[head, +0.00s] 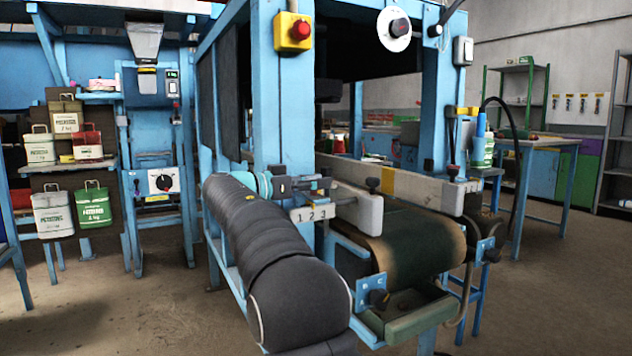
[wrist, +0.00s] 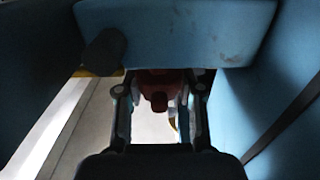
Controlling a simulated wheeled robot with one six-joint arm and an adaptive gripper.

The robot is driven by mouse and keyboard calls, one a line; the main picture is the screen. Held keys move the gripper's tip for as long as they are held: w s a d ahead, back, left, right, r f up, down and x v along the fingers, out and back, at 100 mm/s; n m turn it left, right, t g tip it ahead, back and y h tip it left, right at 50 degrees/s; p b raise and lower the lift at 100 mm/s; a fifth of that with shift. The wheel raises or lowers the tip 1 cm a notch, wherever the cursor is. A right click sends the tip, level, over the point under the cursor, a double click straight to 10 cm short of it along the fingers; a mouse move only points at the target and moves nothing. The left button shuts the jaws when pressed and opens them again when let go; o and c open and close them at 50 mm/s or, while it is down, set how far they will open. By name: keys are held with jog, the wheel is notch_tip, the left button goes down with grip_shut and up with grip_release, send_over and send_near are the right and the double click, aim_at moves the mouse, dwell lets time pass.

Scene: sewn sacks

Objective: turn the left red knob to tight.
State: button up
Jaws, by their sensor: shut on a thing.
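A dark red knob (wrist: 158,78) shows in the wrist view under a blue panel (wrist: 175,28), between the two fingers of my gripper (wrist: 160,104). The fingers stand on either side of it, and my gripper is shut on it. Its markings and how far it is turned cannot be made out. In the head view my gripper (head: 304,187) is at the near end of the conveyor, by the blue post and above a plate marked 1 2 3 (head: 309,214). The red knob is hidden there.
The conveyor belt (head: 415,245) and its pale guide rail (head: 405,188) lie right of my arm. Black knobs (head: 373,184) stick up beside the rail. A blue post (head: 283,110) carries a yellow box with a red button (head: 293,32). Floor at left is open.

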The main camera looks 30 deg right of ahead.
jog(key=o, duration=1.2)
jog(key=shift+c, duration=0.2)
jog(key=shift+a, duration=0.1)
jog(key=a, duration=1.1)
jog(key=shift+a, duration=0.4)
jog(key=shift+s, duration=0.1)
